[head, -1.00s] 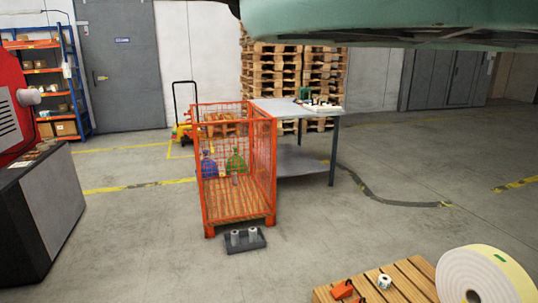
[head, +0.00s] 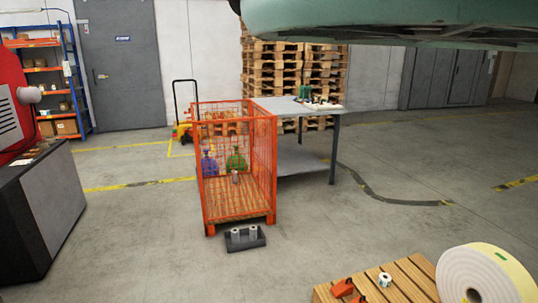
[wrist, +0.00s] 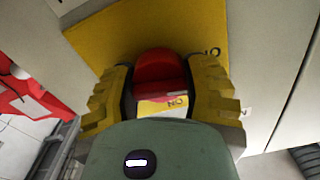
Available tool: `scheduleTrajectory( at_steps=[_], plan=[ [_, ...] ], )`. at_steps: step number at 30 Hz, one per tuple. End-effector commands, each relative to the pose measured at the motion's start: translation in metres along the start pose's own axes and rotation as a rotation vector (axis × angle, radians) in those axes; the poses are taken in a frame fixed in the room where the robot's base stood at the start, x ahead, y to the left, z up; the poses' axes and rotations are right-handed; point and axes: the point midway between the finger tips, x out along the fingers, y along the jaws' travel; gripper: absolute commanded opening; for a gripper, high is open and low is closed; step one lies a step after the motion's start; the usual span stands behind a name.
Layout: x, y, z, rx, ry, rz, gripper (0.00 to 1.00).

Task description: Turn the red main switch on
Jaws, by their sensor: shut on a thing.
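The red main switch (wrist: 160,72) shows in the wrist view as a red knob on a yellow plate (wrist: 140,30). Dark letters stand on the plate at the knob's right, and a small pale label marked with letters lies just below the knob. My gripper (wrist: 160,88) has its two yellow ridged fingers on either side of the knob, shut on it. The switch and gripper do not show in the head view.
In the head view an orange mesh cage (head: 238,165) stands mid-floor beside a table (head: 300,106). A small dark tray (head: 245,243) lies before it. A wooden pallet (head: 410,275) and a large label roll (head: 485,280) are at the lower right. A red and grey machine (head: 40,210) stands left.

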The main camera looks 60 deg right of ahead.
Motion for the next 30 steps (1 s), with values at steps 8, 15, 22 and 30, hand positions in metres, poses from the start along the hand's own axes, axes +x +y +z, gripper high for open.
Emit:
scheduleTrajectory(
  at_steps=[8,15,22,30],
  plan=[
    [-0.0011,0.0014,-0.0014,0.263,0.004,0.0,0.12],
    [-0.0015,0.0021,-0.0021,0.491,0.005,0.002,0.12],
    [-0.0017,0.0026,-0.003,0.709,0.007,0.003,0.12],
    [-0.0013,0.0025,-0.0033,0.964,0.005,0.002,0.12]
  ],
)
